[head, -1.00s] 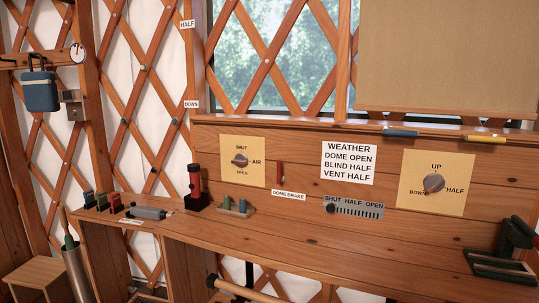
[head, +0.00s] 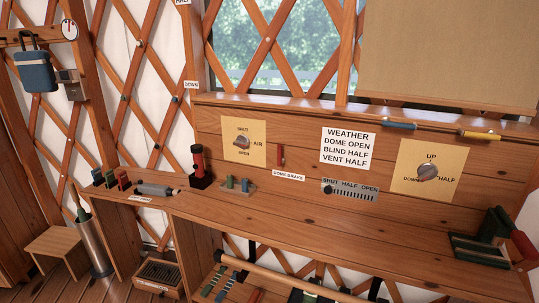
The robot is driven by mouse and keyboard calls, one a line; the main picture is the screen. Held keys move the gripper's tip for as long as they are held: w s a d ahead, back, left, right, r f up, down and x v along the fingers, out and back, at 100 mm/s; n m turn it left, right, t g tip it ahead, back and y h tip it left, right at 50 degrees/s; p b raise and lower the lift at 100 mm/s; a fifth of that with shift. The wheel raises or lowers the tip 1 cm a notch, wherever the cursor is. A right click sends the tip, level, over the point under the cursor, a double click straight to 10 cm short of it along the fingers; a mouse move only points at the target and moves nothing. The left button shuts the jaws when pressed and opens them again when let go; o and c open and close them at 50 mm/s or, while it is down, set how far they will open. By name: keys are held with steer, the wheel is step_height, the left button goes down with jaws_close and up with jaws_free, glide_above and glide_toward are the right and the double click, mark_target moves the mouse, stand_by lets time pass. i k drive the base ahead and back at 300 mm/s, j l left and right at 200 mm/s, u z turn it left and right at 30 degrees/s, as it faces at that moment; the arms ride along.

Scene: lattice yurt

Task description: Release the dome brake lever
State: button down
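The dome brake lever (head: 280,155) is a small red upright lever on the wooden back panel, between the SHUT/AIR/OPEN dial plate and the WEATHER card. The white DOME BRAKE label (head: 288,176) is fixed just below it. The lever stands about vertical, and nothing touches it. My gripper is not in view.
The SHUT/AIR/OPEN dial (head: 242,143) is left of the lever. The WEATHER card (head: 347,148) and vent slider (head: 350,191) are to its right. A red-and-black device (head: 200,168) and a small rack (head: 238,187) stand on the wooden bench (head: 330,229). The bench front is mostly clear.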

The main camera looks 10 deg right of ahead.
mark_target(280, 155)
steer(key=i+j, duration=0.2)
steer(key=i, duration=0.4)
steer(key=i+j, duration=0.15)
steer(key=i, duration=0.45)
steer(key=i+j, duration=0.15)
steer(key=j, duration=0.25)
steer(key=i+j, duration=0.15)
steer(key=j, duration=0.2)
steer(key=i+j, duration=0.15)
steer(key=j, duration=0.25)
steer(key=i+j, duration=0.15)
steer(key=j, duration=0.2)
steer(key=i+j, duration=0.15)
steer(key=j, duration=0.25)
steer(key=k+u, duration=0.05)
